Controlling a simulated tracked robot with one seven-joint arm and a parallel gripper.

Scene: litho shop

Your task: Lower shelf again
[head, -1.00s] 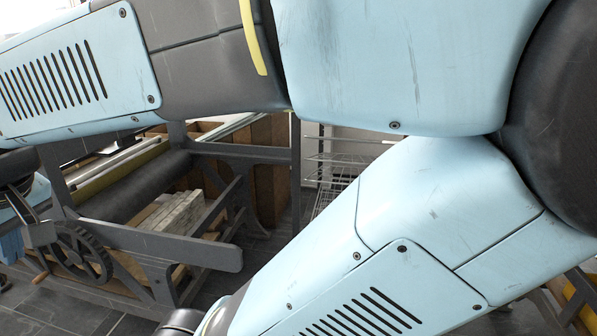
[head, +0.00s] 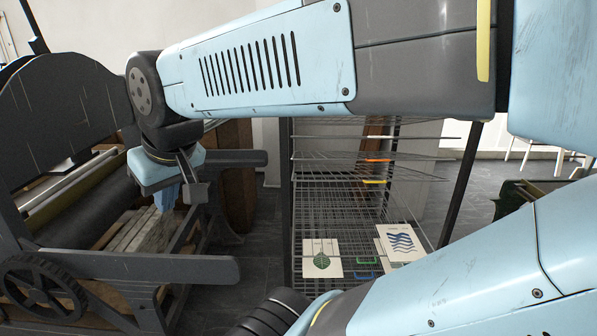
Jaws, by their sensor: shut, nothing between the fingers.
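A dark wire rack (head: 293,225) with several thin shelves stands in the middle of the head view. Its lower shelf (head: 345,222) is a wire grid. A white sheet with a green leaf print (head: 322,258) lies low in the rack at left, and a sheet with blue waves (head: 400,242) lies at right. I cannot tell for sure which level holds them. Small green (head: 367,261) and blue (head: 366,275) pieces show between them. My gripper (head: 166,198) hangs downward left of the rack, in front of the press, apart from the rack.
A large dark press (head: 150,262) with a spoked wheel (head: 42,292) fills the left. Orange pieces (head: 376,160) show at the rack's upper shelves. Grey tiled floor (head: 255,240) is open between press and rack. My arm covers the top and lower right.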

